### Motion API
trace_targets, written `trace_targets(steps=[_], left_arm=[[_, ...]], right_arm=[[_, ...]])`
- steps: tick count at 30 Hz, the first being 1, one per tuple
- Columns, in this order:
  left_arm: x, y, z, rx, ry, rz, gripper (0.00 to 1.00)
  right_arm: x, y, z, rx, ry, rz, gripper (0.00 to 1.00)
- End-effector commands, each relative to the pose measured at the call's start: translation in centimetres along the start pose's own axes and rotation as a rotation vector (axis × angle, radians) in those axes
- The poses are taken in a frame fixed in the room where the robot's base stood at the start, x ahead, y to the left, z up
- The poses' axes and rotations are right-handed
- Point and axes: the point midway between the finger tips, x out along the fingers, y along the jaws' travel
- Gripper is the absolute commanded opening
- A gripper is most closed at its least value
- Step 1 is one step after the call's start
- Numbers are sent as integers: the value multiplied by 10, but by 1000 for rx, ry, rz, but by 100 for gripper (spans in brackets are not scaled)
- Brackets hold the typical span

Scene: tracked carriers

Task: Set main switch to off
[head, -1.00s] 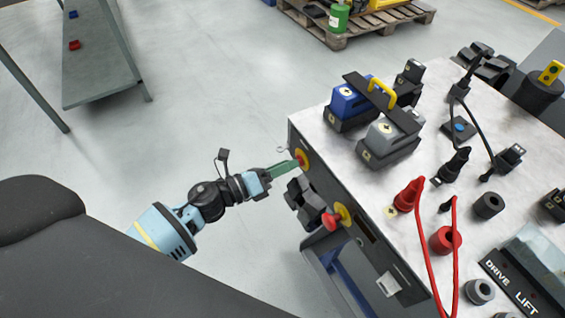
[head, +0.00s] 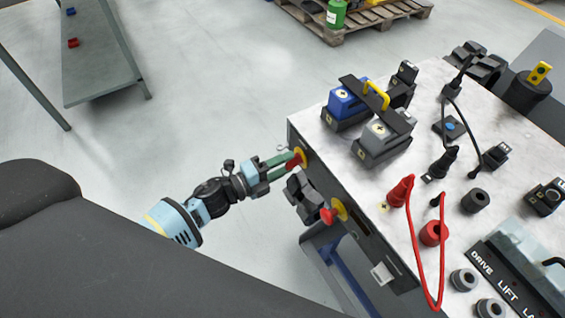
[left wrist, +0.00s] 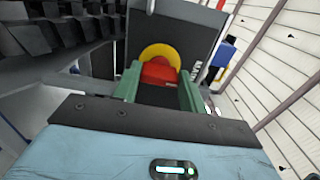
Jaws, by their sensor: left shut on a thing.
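The main switch is a red knob (head: 298,158) on a yellow round plate (head: 301,154), on the side face of the carrier near its far left corner. In the left wrist view the red knob (left wrist: 158,74) sits between the green fingers, with the yellow plate (left wrist: 160,52) behind it. My left gripper (head: 287,163) reaches it from the left and is shut on the knob. The fingers partly cover the knob, and I cannot read its marked position. My right gripper is not in view.
A red mushroom button (head: 328,216) on a yellow plate sits lower right on the same face. A black connector (head: 303,198) juts out between the two. The carrier top (head: 345,165) holds plugs, battery blocks and a red cable.

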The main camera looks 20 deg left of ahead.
Motion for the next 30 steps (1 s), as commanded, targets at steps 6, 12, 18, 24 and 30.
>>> trace_targets(steps=[6, 12, 18, 24, 30], left_arm=[[0, 0, 0, -18, 0, 1, 19], [0, 1, 0, -18, 0, 1, 19], [0, 1, 0, -17, 0, 1, 55], [0, 0, 0, -17, 0, 1, 64], [-3, 1, 0, -17, 0, 1, 64]], right_arm=[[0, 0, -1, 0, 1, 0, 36], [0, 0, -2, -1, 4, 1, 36], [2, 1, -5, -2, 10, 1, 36], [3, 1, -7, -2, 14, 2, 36], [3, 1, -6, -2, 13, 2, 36]])
